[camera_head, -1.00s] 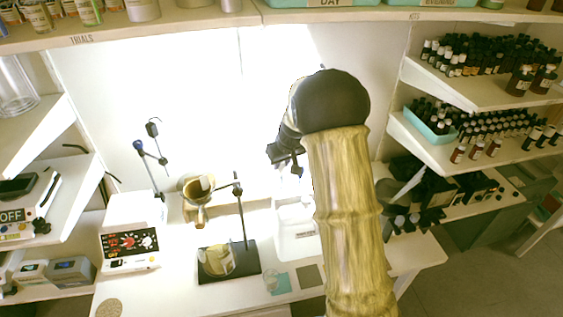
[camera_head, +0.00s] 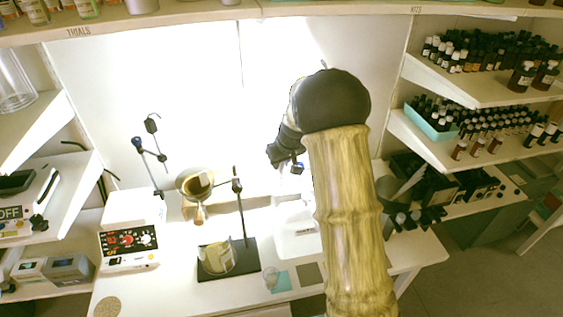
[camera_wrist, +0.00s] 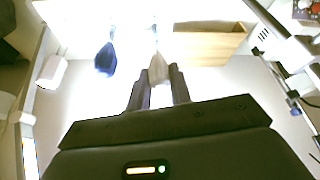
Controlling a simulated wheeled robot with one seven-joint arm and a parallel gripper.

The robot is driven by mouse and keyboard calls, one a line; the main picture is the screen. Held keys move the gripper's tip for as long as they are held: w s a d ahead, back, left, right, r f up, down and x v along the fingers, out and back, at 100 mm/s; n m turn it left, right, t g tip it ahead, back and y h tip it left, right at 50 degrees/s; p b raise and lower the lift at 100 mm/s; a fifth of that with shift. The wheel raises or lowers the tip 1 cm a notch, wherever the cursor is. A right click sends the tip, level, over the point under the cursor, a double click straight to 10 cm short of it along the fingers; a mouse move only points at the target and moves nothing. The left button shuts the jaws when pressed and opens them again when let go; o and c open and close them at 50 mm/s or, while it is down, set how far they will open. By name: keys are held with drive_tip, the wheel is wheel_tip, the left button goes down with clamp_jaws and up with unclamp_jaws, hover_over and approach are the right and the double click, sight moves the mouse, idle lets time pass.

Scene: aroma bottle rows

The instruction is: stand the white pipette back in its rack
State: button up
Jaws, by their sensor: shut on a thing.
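My gripper (camera_wrist: 159,82) is shut on a pale, whitish thing (camera_wrist: 158,66), which looks like the white pipette, held between its two dark fingers in the wrist view. Its far part narrows and fades into glare. A blue pipette-like thing (camera_wrist: 105,60) is to the left of it, apart from the fingers. In the head view my arm covers much of the middle, and the held thing cannot be made out there. I cannot pick out the pipette's rack for sure in either view.
A light wooden piece (camera_wrist: 208,46) lies beyond the fingers to the right. Bottle shelves (camera_head: 470,93) rise at right.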

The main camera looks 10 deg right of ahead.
drive_tip(key=shift+f+b, duration=0.45)
drive_tip(key=shift+f, duration=0.15)
drive_tip(key=o, duration=0.7)
drive_tip(key=shift+p+v, duration=1.1)
drive_tip(key=shift+v, duration=1.45)
wheel_tip(320, 180, up, 5)
drive_tip(key=p, duration=0.3)
